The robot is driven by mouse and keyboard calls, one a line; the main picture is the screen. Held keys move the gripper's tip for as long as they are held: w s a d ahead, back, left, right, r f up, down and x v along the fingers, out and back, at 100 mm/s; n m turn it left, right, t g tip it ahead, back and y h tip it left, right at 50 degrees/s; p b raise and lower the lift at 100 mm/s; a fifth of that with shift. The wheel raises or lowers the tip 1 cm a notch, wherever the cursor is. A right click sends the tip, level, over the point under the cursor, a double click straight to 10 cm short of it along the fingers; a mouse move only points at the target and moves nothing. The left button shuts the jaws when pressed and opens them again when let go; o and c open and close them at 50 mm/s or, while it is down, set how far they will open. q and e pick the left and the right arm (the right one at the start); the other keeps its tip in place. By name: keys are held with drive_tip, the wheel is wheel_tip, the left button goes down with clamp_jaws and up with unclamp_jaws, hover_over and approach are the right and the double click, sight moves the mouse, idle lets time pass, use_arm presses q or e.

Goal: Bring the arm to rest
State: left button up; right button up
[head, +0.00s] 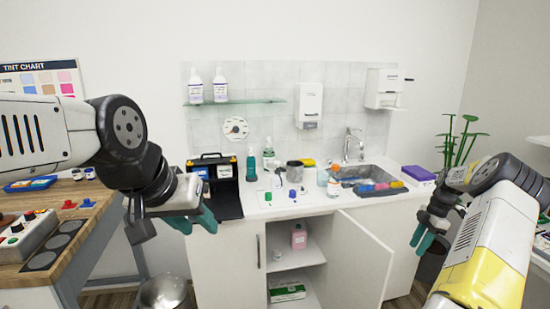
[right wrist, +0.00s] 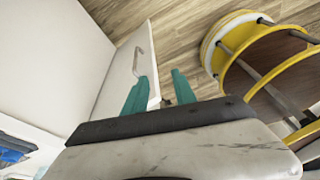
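My left gripper (head: 198,226) has teal fingers pointing down. It hangs in the air in front of the counter's left end, beside the black case (head: 214,175). Its two fingers look apart, with nothing seen between them. My right gripper (head: 421,236) hangs at the right, past the open cabinet door (head: 362,262), with its fingers down. In the right wrist view its teal fingers (right wrist: 160,92) stand apart with nothing between them. The cabinet door with its handle shows behind them.
The white counter (head: 325,203) holds bottles, a metal pot (head: 295,168) and a sink (head: 372,172). A wooden bench (head: 75,225) with a control box (head: 28,235) stands at the left. A metal bin (head: 163,292) is on the floor. A yellow round stool (right wrist: 238,35) shows in the right wrist view.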

drive_tip(key=s+a+r+m+t+h, duration=0.1)
drive_tip(key=s+a+r+m, duration=0.2)
drive_tip(key=a+r, duration=0.9)
drive_tip(key=s+a+r+m+t+h, duration=0.1)
drive_tip(key=s+a+r+m+h, duration=0.2)
drive_tip(key=a+r, duration=0.9)
drive_tip(key=s+a+r+m+t+y, duration=0.1)
drive_tip(key=s+a+m, duration=0.4)
drive_tip(key=s, duration=0.6)
drive_tip(key=s+a+r+m+t+y, duration=0.2)
drive_tip(key=s+a+r+m, duration=0.3)
drive_tip(key=s, duration=0.7)
drive_tip(key=shift+a+m+t, duration=0.4)
drive_tip(key=shift+a+t, duration=0.05)
drive_tip(key=shift+t, duration=0.35)
drive_tip(key=shift+w, duration=0.1)
